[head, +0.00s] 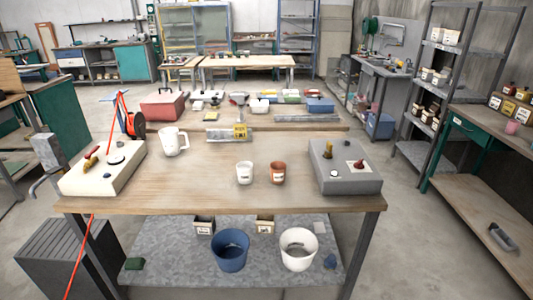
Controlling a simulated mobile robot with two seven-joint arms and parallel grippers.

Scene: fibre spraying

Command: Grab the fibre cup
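A small white cup (244,174) with a label stands upright near the middle of the wooden workbench (210,195). A reddish-brown cup (277,174) with a pale label stands upright just right of it, with a narrow gap between them. The labels are too small to read, so I cannot tell which is the fibre cup. Neither of my grippers is in view, and nothing touches either cup.
A white jug (172,141) and a cream box with controls (103,167) stand on the left. A grey control box (345,166) stands on the right. Blue (230,251) and white (298,250) buckets stand on the lower shelf. The bench front is clear.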

